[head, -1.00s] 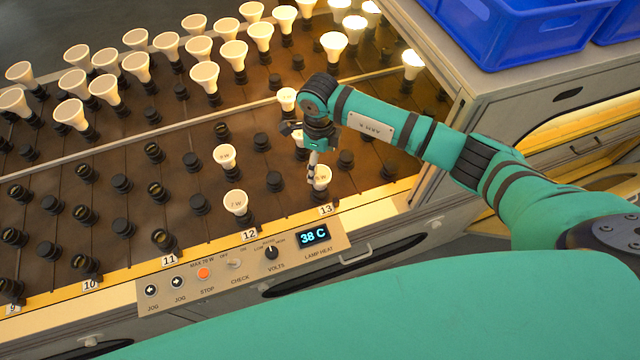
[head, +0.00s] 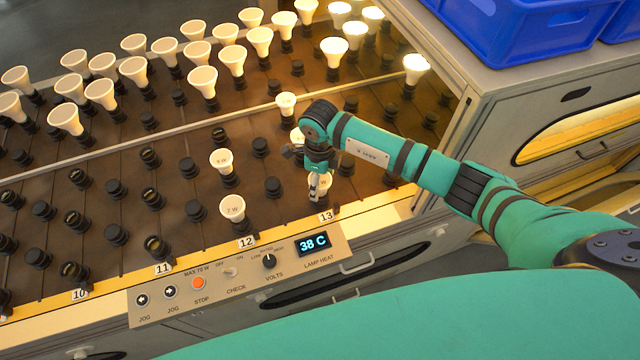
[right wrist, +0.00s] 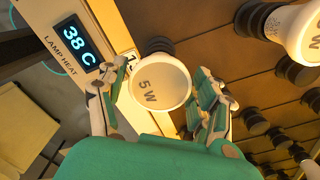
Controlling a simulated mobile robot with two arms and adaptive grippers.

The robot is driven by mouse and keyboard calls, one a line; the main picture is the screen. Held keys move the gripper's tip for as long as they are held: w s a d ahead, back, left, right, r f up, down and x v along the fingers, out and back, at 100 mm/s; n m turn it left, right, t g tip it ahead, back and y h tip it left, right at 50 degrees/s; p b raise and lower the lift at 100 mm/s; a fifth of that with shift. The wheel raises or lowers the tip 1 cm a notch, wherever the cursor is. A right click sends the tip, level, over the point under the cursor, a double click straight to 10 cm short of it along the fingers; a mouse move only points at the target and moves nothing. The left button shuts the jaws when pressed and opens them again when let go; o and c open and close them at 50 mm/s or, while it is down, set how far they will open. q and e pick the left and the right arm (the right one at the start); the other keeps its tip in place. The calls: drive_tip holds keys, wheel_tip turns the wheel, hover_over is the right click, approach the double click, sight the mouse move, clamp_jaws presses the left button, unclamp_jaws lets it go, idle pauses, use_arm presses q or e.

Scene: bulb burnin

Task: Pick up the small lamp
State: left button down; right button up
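The small lamp, a white reflector lamp marked 5 W (right wrist: 160,82), stands in a black socket near the 13 label, at the front edge of the rack. In the head view it (head: 327,178) is partly hidden behind my right gripper (head: 318,188). In the right wrist view the fingers of my right gripper (right wrist: 162,92) are spread on either side of the lamp's face. The left finger is close to its rim, and a small gap shows at the right finger. My left gripper is in neither view.
Neighbouring lamps stand close by: one near label 12 (head: 232,207), one behind it (head: 222,160) and one further back (head: 286,102). The control panel (head: 240,274) reads 38 C along the front edge. Several lamps fill the back rows. Blue crates (head: 530,35) stand at the back right.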

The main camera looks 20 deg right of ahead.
drive_tip(key=c, duration=0.9)
drive_tip(key=shift+o, duration=0.2)
